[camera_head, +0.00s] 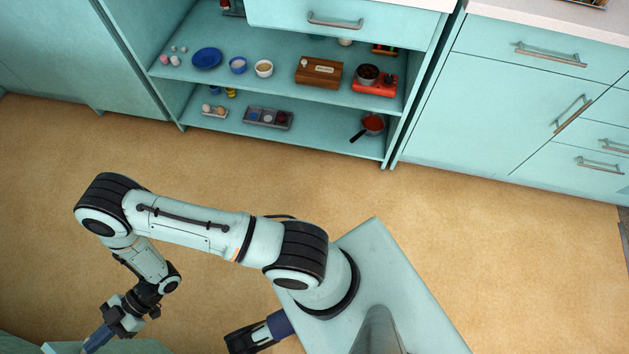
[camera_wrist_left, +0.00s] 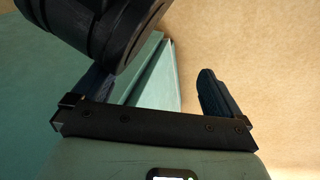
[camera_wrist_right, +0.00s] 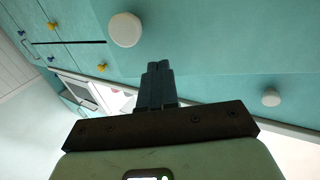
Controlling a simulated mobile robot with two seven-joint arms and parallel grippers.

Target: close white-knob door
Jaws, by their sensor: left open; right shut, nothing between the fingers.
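Two white knobs show on teal panels in the right wrist view: a large near knob (camera_wrist_right: 125,29) at the top and a smaller knob (camera_wrist_right: 270,97) at the right. I cannot tell which panel is the door or how far it stands open. My right gripper (camera_wrist_right: 160,80) is shut and empty, its fingertips in front of the teal surface; contact is unclear. In the head view the right gripper (camera_head: 95,340) is at the bottom left, beside a teal surface cut off by the frame. My left gripper (camera_wrist_left: 158,88) is open and empty; a black arm part hides one finger.
Teal cabinets (camera_head: 497,90) with metal handles are at the right. The tan floor (camera_head: 200,170) between is clear. Small yellow and blue knobs show in the right wrist view.

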